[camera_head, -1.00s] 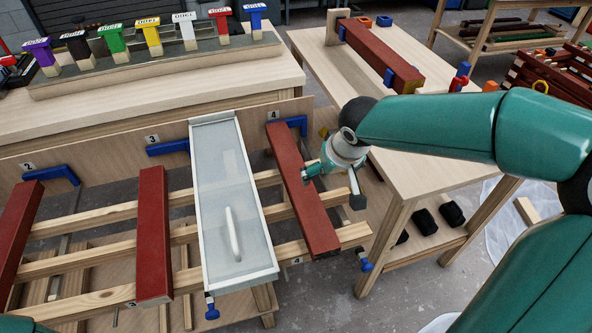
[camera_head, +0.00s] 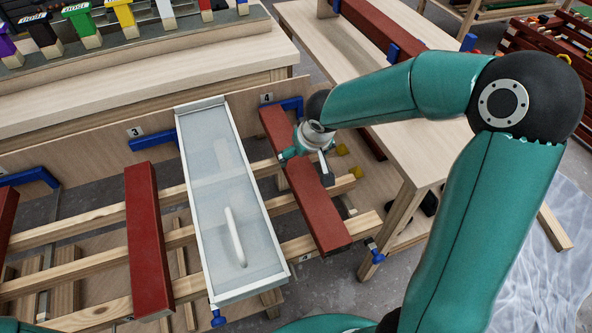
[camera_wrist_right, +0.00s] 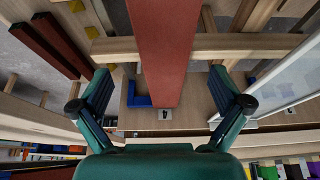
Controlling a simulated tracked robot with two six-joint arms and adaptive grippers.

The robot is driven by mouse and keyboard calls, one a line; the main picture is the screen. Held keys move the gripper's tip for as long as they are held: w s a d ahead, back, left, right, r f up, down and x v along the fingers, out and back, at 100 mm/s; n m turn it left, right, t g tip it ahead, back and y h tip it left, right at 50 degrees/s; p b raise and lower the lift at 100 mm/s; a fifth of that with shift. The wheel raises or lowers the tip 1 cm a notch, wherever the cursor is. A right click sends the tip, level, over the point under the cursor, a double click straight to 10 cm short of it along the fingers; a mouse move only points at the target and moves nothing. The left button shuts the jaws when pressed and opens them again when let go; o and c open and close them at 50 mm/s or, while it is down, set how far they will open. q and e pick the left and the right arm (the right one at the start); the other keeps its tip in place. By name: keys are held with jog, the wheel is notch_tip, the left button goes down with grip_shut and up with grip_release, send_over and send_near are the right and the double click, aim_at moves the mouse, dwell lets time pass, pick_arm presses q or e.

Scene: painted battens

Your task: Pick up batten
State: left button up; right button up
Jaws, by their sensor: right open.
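The red batten (camera_head: 318,207) at the place marked 4 lies across the wooden rails, its far end near a blue bracket (camera_head: 290,105). My right gripper (camera_head: 306,166) is over the batten's far half, with a finger on each side. In the right wrist view the open gripper (camera_wrist_right: 160,78) shows its fingers apart, with the batten (camera_wrist_right: 165,55) running between them and bare space on both sides. I cannot tell how far the fingers reach down beside it. Another red batten (camera_head: 149,240) lies at place 3. My left gripper is out of view.
A white-framed translucent panel with a handle (camera_head: 230,190) lies close to the left of batten 4. A side table (camera_head: 385,145) stands on the right with a red batten on it (camera_head: 366,28). Paint brushes (camera_head: 125,14) stand in a row at the back.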

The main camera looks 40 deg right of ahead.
aim_at(297, 162)
jog(key=shift+x, duration=1.15)
jog(key=x, duration=0.2)
jog(key=b+x, duration=0.1)
jog(key=x, duration=0.2)
jog(key=shift+w+a, duration=0.15)
jog(key=shift+a, duration=0.1)
jog(key=c, duration=1.8)
jog(key=shift+r, duration=0.15)
jog(key=shift+c, duration=0.3)
jog(key=shift+w+r, duration=0.1)
jog(key=shift+r, duration=0.05)
